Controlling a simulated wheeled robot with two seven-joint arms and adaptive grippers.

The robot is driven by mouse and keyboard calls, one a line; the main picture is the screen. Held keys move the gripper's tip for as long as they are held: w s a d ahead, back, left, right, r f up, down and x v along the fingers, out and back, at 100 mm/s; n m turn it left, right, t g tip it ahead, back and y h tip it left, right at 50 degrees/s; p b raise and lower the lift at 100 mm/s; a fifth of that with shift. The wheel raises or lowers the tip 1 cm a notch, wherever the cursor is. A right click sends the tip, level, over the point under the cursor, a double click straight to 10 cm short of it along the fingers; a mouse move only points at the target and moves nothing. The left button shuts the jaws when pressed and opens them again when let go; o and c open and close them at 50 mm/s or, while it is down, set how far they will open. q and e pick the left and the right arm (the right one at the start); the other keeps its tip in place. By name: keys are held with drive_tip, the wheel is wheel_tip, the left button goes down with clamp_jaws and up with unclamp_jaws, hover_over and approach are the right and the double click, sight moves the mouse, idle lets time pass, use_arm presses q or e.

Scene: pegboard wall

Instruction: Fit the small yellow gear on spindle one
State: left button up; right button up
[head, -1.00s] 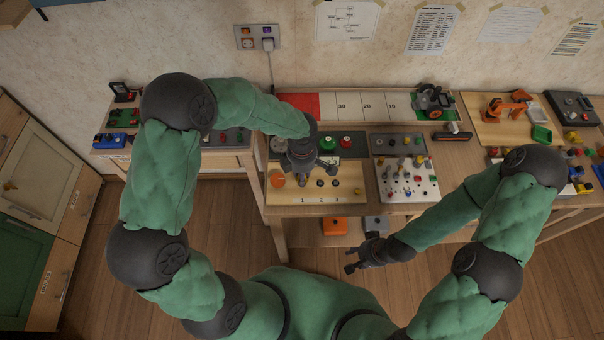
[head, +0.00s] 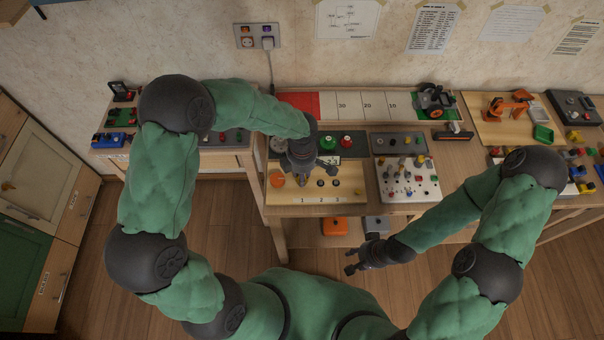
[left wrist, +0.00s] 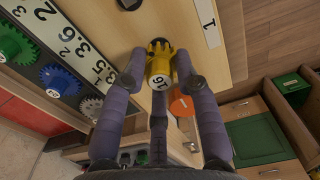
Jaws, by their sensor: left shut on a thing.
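The small yellow gear (left wrist: 161,63) shows in the left wrist view with a "16" label on its near end. My left gripper (left wrist: 158,72) is shut on it, with fingers on both sides. In the head view my left gripper (head: 302,176) is over the left part of the pale spindle board (head: 345,196), near the number 1. The gripper hides spindle one there. A "1" label (left wrist: 208,22) lies right of the gear in the wrist view. Whether the gear touches a spindle cannot be told. My right gripper (head: 353,259) is open and empty in front of the bench.
An orange round piece (head: 277,180) lies at the board's left; it also shows in the wrist view (left wrist: 181,104). Green (left wrist: 15,45), blue (left wrist: 60,79) and grey gears stand on a dark strip beside the board. A peg panel (head: 408,183) is at the right.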

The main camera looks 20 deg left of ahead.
use_arm(q)
drive_tip(key=shift+f+b, duration=0.55)
drive_tip(key=shift+b, duration=0.3)
idle(0.7)
drive_tip(key=shift+f+b, duration=0.7)
drive_tip(key=shift+b, duration=0.5)
idle(0.8)
drive_tip(key=o, duration=1.3)
drive_tip(key=shift+c, duration=0.2)
drive_tip(key=shift+r+p, duration=1.9)
drive_tip(key=shift+r, duration=1.65)
